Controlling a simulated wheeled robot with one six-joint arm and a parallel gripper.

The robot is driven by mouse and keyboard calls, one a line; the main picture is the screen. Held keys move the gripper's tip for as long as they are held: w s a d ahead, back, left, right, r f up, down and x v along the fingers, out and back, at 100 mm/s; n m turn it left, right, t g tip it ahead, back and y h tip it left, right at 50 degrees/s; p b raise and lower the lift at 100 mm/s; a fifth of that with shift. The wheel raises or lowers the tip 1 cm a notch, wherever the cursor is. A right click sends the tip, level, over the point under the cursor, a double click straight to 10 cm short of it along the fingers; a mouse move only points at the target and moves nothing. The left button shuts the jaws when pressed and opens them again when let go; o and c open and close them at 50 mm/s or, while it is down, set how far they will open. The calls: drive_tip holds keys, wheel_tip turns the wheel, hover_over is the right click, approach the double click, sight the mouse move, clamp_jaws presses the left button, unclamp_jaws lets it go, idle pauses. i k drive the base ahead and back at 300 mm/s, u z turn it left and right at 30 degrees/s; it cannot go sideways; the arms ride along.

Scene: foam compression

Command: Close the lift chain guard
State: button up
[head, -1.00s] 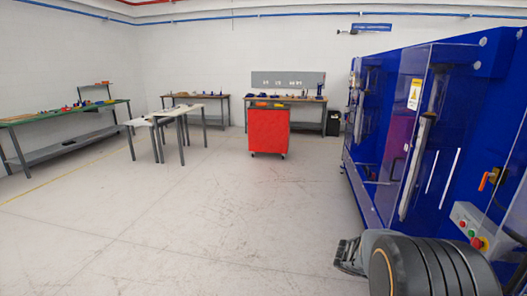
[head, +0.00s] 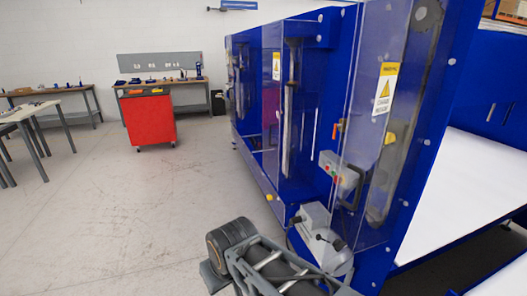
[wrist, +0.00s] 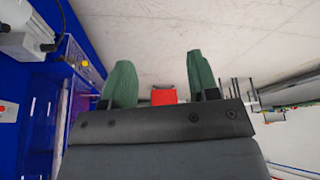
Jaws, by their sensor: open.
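A clear guard panel (head: 352,115) with a yellow and white warning label (head: 384,88) stands on the near part of the blue machine in the head view. A dark handle (head: 352,186) is on its lower part, and a dark chain column shows through it. I cannot tell how far this panel stands open. A second clear panel with a similar label (head: 276,66) is farther along the machine. My gripper (wrist: 160,82) is open and empty in the wrist view, its two green fingers apart and touching nothing. The head view does not show its fingers clearly.
A grey control box (head: 335,168) with buttons and a grey motor unit (head: 322,238) are by the guard. A white conveyor surface (head: 470,195) lies to the right. A red cabinet (head: 150,120) and workbenches stand behind. The floor (head: 120,220) to the left is clear.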

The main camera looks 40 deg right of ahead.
sight(390, 71)
drive_tip(key=u, duration=0.35)
drive_tip(key=k, duration=0.8)
drive_tip(key=z, duration=1.45)
drive_tip(key=i, duration=0.5)
drive_tip(key=k, duration=1)
drive_tip(key=u, duration=1.55)
drive_tip(key=i, duration=0.95)
drive_tip(key=z, duration=1.9)
